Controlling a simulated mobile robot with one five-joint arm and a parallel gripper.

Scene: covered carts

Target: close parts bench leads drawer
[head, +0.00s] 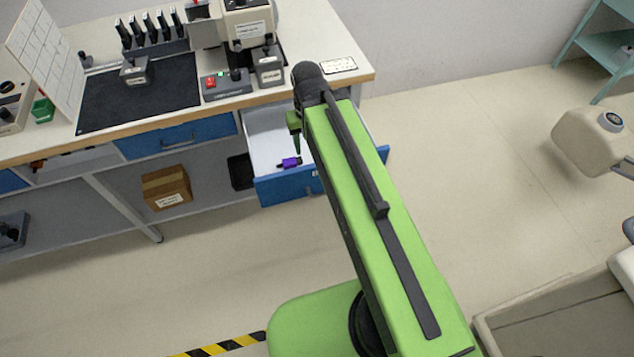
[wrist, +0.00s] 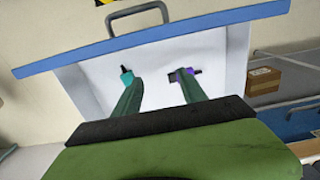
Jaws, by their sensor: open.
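The open drawer (head: 285,188) is pulled out from under the right end of the bench, with a blue front and a pale inside. In the wrist view its blue front (wrist: 200,34) and grey handle (wrist: 138,15) cross the top. A purple and black item (head: 290,162) lies inside; it also shows in the wrist view (wrist: 188,73) by the right finger. A teal item with a dark tip (wrist: 127,76) lies by the left finger. My gripper (wrist: 158,88) is open over the drawer, fingers apart. In the head view my arm hides part of the drawer and gripper (head: 296,138).
The bench top (head: 340,50) holds a black mat (head: 140,95) and several devices. A closed blue drawer (head: 180,138) is left of the open one. A cardboard box (head: 166,188) sits on the lower shelf. Floor right of the bench is clear up to a beige machine (head: 590,140).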

